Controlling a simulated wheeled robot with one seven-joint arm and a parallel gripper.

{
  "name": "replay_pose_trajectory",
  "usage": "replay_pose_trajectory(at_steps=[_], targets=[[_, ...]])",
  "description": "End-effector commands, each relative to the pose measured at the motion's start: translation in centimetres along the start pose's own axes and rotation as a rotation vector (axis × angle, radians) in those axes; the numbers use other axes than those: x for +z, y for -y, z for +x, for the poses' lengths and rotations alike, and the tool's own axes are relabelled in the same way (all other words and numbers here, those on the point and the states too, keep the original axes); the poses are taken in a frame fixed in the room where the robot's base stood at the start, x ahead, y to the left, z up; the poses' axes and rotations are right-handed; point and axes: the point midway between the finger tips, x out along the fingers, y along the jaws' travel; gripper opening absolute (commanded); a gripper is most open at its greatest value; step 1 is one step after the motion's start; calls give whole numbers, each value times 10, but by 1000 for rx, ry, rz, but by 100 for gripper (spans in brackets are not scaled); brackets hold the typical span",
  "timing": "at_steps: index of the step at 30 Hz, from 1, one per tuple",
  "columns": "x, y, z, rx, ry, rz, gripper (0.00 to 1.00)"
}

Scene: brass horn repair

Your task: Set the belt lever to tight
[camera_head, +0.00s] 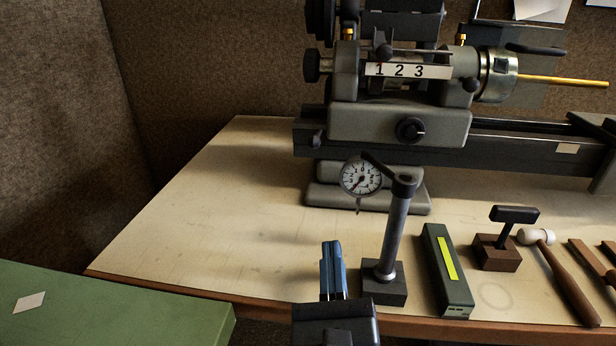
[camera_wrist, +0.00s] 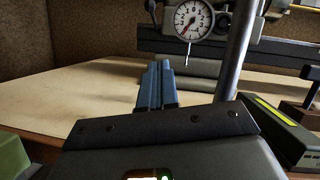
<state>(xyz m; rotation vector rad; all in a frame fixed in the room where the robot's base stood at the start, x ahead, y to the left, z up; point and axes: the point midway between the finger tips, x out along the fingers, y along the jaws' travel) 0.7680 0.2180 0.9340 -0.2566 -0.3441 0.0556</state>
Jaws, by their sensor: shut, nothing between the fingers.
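The grey lathe headstock (camera_head: 398,123) stands at the back of the bench. I cannot tell which part is the belt lever, and no "tight" mark is readable. My gripper (camera_head: 333,268) has its blue fingers shut and empty, low near the bench's front edge, left of the dial gauge stand and well apart from the headstock. In the wrist view the closed fingers (camera_wrist: 157,84) point toward the lathe.
A dial gauge (camera_head: 361,177) on an upright post (camera_head: 394,235) stands just right of my gripper, between it and the headstock's base. A green box with a yellow strip (camera_head: 447,265), a small block tool (camera_head: 497,252) and a mallet (camera_head: 568,282) lie further right. The bench's left part (camera_head: 225,215) is clear.

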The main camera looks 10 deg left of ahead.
Motion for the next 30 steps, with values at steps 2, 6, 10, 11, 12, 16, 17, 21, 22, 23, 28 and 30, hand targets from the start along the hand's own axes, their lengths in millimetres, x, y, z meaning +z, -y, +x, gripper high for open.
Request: replay_pose_trajectory(at_steps=[2,6,10,11,12,16,17,21,22,23,28,30], targets=[[3,-8,6,4,3,52,0],[5,-13,10,7,1,95,0],[5,-13,11,6,1,98,0],[5,-13,11,6,1,98,0],[5,-13,11,6,1,97,0],[5,-13,11,6,1,96,0],[6,-13,12,6,1,96,0],[6,-12,24,5,2,96,0],[7,-12,29,4,2,96,0],[7,-12,34,4,2,95,0],[8,-12,66,3,3,96,0],[8,-13,80,5,3,95,0]])
